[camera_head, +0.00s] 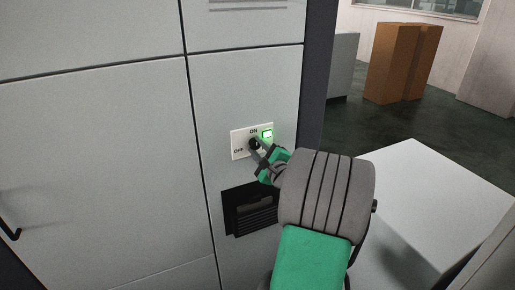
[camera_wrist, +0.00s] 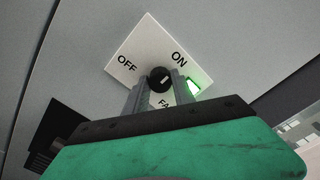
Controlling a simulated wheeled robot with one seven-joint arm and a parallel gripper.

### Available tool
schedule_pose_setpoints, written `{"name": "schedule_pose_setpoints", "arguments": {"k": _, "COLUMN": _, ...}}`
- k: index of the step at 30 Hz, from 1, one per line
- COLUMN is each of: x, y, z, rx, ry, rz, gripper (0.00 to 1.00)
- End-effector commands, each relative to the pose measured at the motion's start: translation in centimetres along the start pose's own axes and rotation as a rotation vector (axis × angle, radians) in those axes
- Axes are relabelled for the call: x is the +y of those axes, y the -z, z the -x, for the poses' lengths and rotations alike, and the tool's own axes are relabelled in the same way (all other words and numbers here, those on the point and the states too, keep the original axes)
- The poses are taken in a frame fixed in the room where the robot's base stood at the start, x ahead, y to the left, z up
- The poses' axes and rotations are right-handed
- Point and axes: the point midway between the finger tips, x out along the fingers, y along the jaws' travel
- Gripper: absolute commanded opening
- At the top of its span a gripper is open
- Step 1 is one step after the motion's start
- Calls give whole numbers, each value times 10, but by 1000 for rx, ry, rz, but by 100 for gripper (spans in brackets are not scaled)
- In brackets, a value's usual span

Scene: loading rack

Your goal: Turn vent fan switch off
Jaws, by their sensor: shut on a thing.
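The fan switch is a black rotary knob (camera_wrist: 160,78) on a white plate (camera_wrist: 132,48) marked OFF, ON and, partly hidden, what looks like FAN. The knob's white mark points toward ON in the wrist view. A green light (camera_wrist: 193,86) is lit beside it. In the head view the plate (camera_head: 238,144) sits on the grey cabinet panel, and the green light (camera_head: 267,134) shows at its right. My gripper (camera_head: 258,148) is at the knob; in the wrist view its fingers (camera_wrist: 158,84) are shut on the knob from both sides.
A black louvred vent (camera_head: 252,210) is below the plate. A door handle (camera_head: 8,228) is at the far left. A white box-like surface (camera_head: 435,195) stands right of my arm. Brown boxes (camera_head: 400,62) stand farther back on open floor.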

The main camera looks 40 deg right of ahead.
Motion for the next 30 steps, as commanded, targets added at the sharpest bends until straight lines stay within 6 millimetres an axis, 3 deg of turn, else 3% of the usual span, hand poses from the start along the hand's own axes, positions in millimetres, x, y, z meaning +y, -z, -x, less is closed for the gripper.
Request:
{"name": "schedule_pose_setpoints", "arguments": {"k": 4, "x": 0, "y": 0, "z": 0, "rx": 0, "ry": 0, "rz": 0, "gripper": 0}}
{"name": "schedule_pose_setpoints", "arguments": {"k": 17, "x": 1, "y": 0, "z": 0, "rx": -1, "ry": 0, "rz": 39, "gripper": 0}}
{"name": "schedule_pose_setpoints", "arguments": {"k": 30, "x": 5, "y": 2, "z": 0, "rx": -2, "ry": 2, "rz": 342, "gripper": 0}}
